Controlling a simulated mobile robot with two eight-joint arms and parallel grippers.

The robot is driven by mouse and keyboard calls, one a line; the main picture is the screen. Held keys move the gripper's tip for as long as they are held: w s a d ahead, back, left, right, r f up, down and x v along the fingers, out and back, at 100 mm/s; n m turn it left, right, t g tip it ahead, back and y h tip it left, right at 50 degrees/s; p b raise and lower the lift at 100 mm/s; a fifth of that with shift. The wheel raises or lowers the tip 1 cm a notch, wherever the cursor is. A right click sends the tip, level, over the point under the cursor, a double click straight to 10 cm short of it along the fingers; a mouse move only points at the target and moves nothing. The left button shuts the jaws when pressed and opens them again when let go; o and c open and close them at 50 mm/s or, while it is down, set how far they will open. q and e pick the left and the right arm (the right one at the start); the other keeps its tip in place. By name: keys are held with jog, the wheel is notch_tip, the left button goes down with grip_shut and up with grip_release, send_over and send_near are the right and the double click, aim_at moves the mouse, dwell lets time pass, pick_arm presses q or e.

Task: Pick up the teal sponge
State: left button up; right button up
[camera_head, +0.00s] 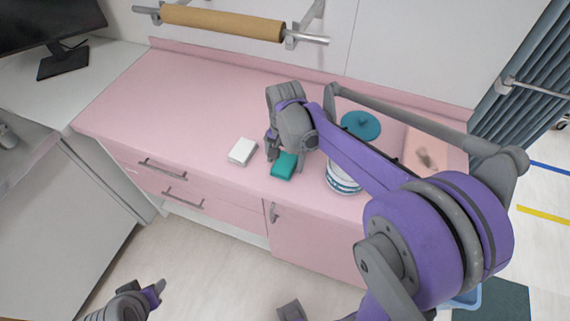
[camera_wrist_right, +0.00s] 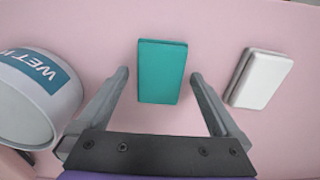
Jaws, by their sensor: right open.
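The teal sponge (camera_head: 284,165) lies on the pink counter, just below my right gripper (camera_head: 271,147) in the head view. In the right wrist view the teal sponge (camera_wrist_right: 162,71) lies flat between and slightly beyond the two fingertips of my right gripper (camera_wrist_right: 160,75). The fingers are spread wide, with a gap on each side of the sponge, and hold nothing. My left gripper (camera_head: 157,292) is low at the left in the head view, over the floor and away from the counter; its jaw state is unclear.
A white block (camera_head: 242,151) lies beside the sponge on the pink counter (camera_head: 185,95). A white tub labelled "WET" (camera_wrist_right: 38,98) stands on the sponge's other side. A teal disc (camera_head: 361,125) lies farther back. The counter's left part is clear.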

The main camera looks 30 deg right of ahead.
aim_at(285, 162)
jog(key=c, duration=1.3)
jog(key=shift+r, duration=0.1)
notch_tip(285, 162, up, 10)
jog(key=shift+p, duration=0.3)
